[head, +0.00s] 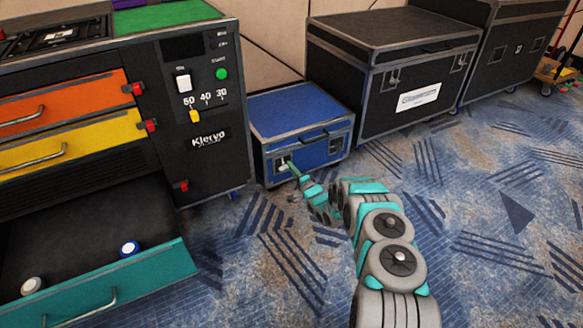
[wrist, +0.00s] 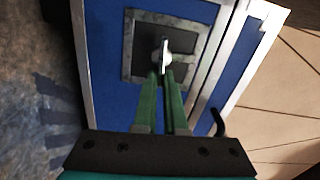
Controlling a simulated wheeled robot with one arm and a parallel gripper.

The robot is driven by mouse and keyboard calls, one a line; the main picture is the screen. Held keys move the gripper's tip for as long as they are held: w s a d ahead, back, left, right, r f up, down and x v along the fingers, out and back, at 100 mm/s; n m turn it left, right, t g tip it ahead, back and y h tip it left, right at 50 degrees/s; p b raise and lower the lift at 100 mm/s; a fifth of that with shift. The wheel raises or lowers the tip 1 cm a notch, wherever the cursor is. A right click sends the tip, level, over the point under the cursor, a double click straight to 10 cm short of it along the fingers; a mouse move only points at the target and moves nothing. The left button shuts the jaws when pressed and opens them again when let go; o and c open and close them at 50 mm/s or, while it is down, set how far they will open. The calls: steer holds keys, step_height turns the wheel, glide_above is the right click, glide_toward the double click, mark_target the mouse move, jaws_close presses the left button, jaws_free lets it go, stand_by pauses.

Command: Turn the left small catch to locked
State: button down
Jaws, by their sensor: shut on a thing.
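The blue case (head: 290,108) stands on the carpet with its front towards me. The left small catch (head: 284,161) is on the left of that front. In the wrist view the catch is a pale lever (wrist: 166,47) on a dark square plate (wrist: 143,40) with a grey frame. My gripper (head: 290,166) reaches the catch from the front. Its green fingers (wrist: 164,76) are close together and shut on the lever's near end. The fingers hide part of the lever, and I cannot read any locked mark.
A drawer cabinet (head: 208,110) stands left of the blue case, its teal bottom drawer (head: 110,285) pulled out. A large black case (head: 380,95) stands right behind it. A black handle (head: 312,137) is on the blue case's front. Carpet in front is clear.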

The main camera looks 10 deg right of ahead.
steer(key=shift+f+m, duration=0.1)
steer(key=shift+m, duration=0.5)
steer(key=c, duration=1)
jaws_free()
steer(key=v, duration=0.7)
steer(key=shift+s+d+p, duration=0.15)
steer(key=shift+s+p, duration=0.15)
steer(key=shift+s, duration=0.05)
